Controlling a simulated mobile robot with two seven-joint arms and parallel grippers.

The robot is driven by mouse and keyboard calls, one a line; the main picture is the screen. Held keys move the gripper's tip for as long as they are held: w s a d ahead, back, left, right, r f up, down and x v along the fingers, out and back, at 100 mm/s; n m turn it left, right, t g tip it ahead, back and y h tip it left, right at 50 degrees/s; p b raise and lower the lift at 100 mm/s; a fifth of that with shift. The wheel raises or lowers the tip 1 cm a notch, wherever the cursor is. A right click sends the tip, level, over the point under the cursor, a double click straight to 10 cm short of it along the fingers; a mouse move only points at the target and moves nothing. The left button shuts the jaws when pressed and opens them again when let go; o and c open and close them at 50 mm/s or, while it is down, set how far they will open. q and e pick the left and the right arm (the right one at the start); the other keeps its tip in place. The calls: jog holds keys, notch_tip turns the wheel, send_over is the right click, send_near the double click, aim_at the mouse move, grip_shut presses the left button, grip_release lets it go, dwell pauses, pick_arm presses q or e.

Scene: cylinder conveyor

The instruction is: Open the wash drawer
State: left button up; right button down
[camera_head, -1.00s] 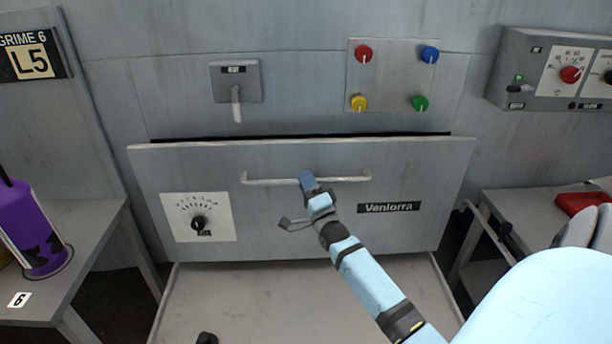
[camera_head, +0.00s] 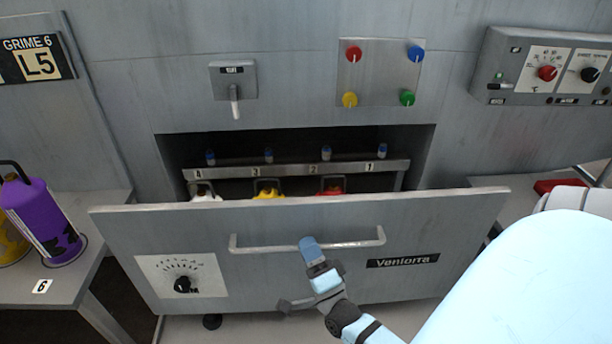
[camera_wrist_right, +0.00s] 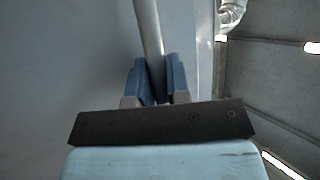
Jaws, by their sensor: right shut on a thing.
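The wash drawer (camera_head: 290,280) is a wide grey metal front with a "Ventorra" label, a dial at its left and a long white bar handle (camera_head: 265,248). It is pulled out from the wall, and a dark opening shows behind it. My right gripper (camera_head: 309,244) is at the middle of the handle. In the right wrist view, the blue fingers (camera_wrist_right: 158,80) are shut around the handle bar (camera_wrist_right: 150,35). My left gripper is not in view.
Inside the opening, a numbered rail (camera_head: 290,170) stands above white, yellow and red containers. A purple container (camera_head: 42,220) stands on a side table at the left. Coloured knobs (camera_head: 380,75) and a control box (camera_head: 545,65) are on the wall.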

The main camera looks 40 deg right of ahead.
pick_arm(q)
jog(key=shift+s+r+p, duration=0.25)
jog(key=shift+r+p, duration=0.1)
jog(key=shift+p, duration=0.2)
pick_arm(e)
jog(key=s+a, duration=0.5)
jog(key=s, duration=0.1)
jog(key=shift+a, duration=0.1)
jog(key=c, duration=1.1)
grip_release()
jog(key=shift+f, duration=0.15)
